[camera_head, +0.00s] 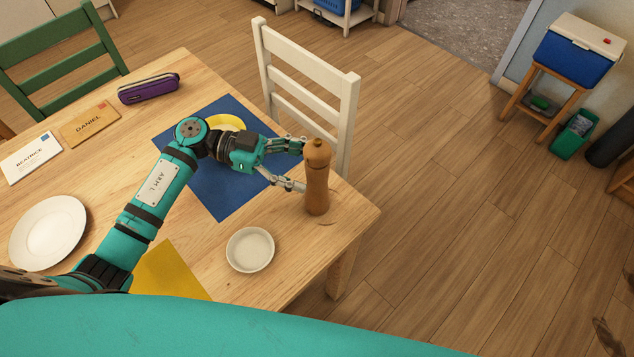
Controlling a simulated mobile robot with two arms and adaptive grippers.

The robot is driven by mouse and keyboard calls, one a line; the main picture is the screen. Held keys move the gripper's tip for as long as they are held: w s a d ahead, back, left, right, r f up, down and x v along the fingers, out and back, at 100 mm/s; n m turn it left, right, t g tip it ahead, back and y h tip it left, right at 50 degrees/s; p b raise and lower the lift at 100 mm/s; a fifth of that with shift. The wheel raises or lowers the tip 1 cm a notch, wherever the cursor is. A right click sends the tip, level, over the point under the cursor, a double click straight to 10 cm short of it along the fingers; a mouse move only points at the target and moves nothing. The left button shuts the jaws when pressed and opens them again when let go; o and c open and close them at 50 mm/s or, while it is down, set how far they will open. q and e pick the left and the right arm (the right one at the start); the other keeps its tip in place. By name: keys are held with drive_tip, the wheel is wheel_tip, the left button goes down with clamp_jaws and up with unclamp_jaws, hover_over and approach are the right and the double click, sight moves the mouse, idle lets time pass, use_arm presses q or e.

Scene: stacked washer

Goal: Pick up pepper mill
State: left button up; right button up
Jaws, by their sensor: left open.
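The pepper mill (317,178) is brown wood with a rounded knob on top. It stands upright near the right corner of the wooden table (292,268). My left gripper (302,166) is open at the mill's left side, with one finger near its upper part and the other near its lower body. I cannot tell whether either finger touches it. My right gripper is not in view.
A small white dish (250,249) sits just below and left of the mill. A blue placemat (215,196) with a yellow plate (228,121) lies under my arm. A white chair (310,80) stands close behind the mill. A purple case (149,88) lies further left.

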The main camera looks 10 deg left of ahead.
sight(317, 185)
use_arm(q)
drive_tip(key=d, duration=0.1)
drive_tip(key=d+f, duration=0.1)
drive_tip(key=d, duration=0.1)
drive_tip(key=shift+s+d, duration=0.1)
drive_tip(key=shift+d, duration=0.2)
clamp_jaws()
